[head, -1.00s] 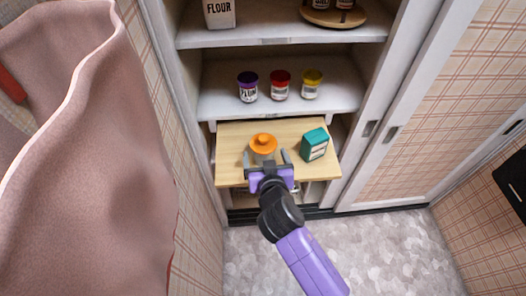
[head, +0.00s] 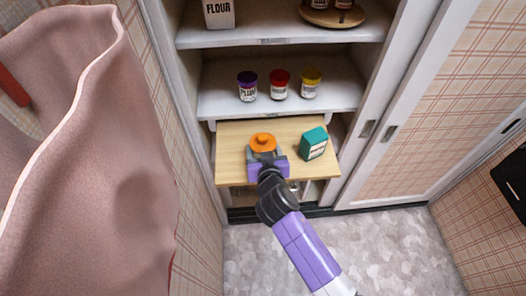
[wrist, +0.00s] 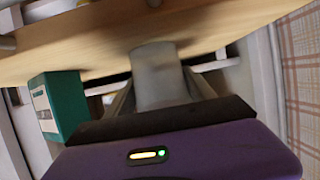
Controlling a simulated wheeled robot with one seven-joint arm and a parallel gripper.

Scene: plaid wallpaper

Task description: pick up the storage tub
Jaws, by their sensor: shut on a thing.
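The storage tub (head: 263,141) has an orange lid with a knob and stands on the wooden pull-out board. Its pale grey body (wrist: 158,78) shows between my fingers in the wrist view, where the lid is out of sight. My purple and grey gripper (head: 265,154) has come in from the front and is shut on the tub's body below the lid. In the head view, the gripper hides most of the body. No gap between tub and board can be made out.
A teal box (head: 313,144) stands on the board (head: 230,171) just right of the tub. Several jars stand on the shelf (head: 225,104) above and behind. The cabinet's side walls flank the board. A pink cloth-like surface (head: 90,160) fills the left foreground.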

